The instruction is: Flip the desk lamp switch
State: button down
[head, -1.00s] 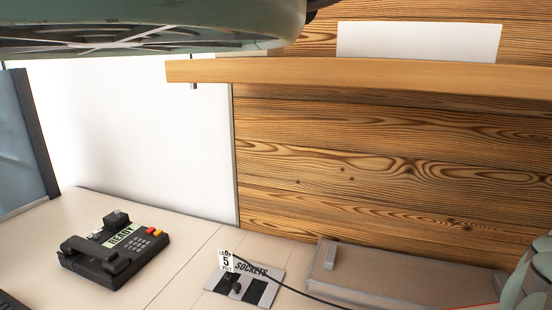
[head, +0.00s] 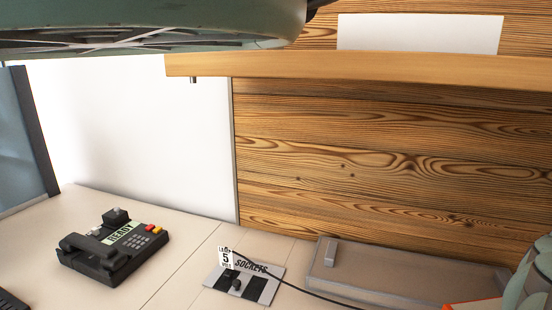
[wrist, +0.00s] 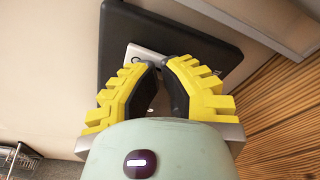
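In the wrist view, a flat black slab with rounded corners (wrist: 222,38), which looks like the lamp's base, lies on the pale desktop. A silver-white plate (wrist: 135,54), possibly the switch, sits on it and is partly hidden behind my fingers. My gripper (wrist: 160,67) has yellow fingers with dark pads. Its fingertips come together just over or in front of the plate, with nothing visible between them. I cannot tell whether they touch it. The lamp is not clearly seen in the head view.
A black telephone (head: 110,246) stands on the desk at left. A sockets panel (head: 245,286) with a black cable (head: 300,291) lies at front centre. A grey box (head: 370,272) lies along the wooden wall. A wooden shelf (head: 380,66) crosses above.

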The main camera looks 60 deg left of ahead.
jog(key=shift+f, duration=0.3)
notch_tip(320, 180, up, 7)
jog(key=p, duration=0.6)
jog(key=shift+r, duration=0.1)
dwell(0.3)
